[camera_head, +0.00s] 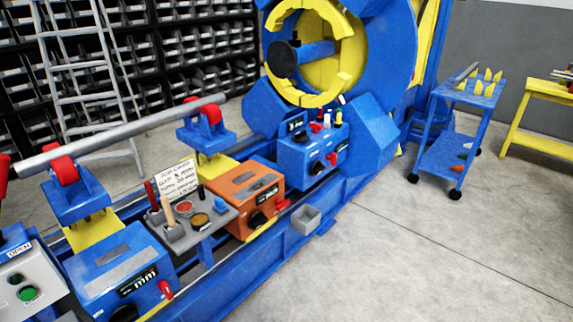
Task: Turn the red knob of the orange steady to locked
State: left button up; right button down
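The orange steady (243,186) stands on the blue bed in the middle of the camera_head view, between two blue units. Its red knob (281,205) is at the right end of its front face and points to the right. A black knob (257,218) and a dark display sit to the left of the red knob. I cannot read a locked or unlocked mark at this size. Nothing touches the red knob. Neither of my grippers shows in this view.
A blue unit (118,270) stands at front left, another (305,155) behind right. A long bar (130,130) lies above on red rollers.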

aim_at(281, 205)
jog(key=i+l+u, duration=0.1)
jog(key=i+l, duration=0.5)
jog(key=l, duration=0.15)
jog(key=i+l+u, duration=0.15)
jog(key=i+l, duration=0.4)
jog(key=l, duration=0.25)
jog(key=u, duration=0.05)
